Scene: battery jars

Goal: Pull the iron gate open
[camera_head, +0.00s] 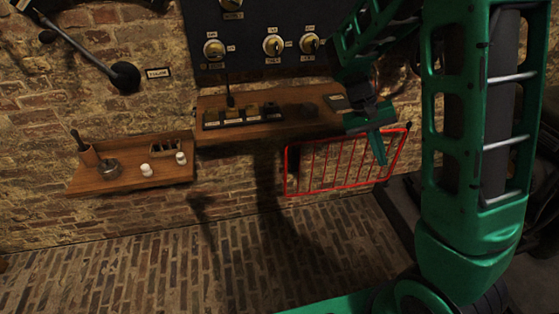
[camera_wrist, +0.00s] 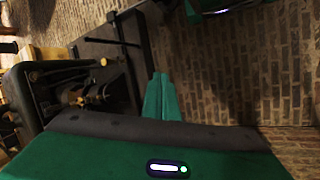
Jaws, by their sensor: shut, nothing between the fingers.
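The iron gate (camera_head: 334,168) is a red barred frame low against the brick wall, right of centre in the head view. I cannot make it out for certain in the wrist view. My gripper (camera_head: 382,160) points down and overlaps the gate's right part in the head view. I cannot tell whether it touches the bars. In the wrist view my gripper (camera_wrist: 160,76) shows its green fingers pressed together, with nothing between them. My arm hides part of the space right of the gate.
A wooden shelf (camera_head: 247,130) sits just above the gate, below a dark dial panel (camera_head: 258,52). A lower shelf (camera_head: 115,186) with small jars is at left. A dark machine (camera_wrist: 65,90) stands left in the wrist view. The brick floor (camera_head: 190,270) is clear.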

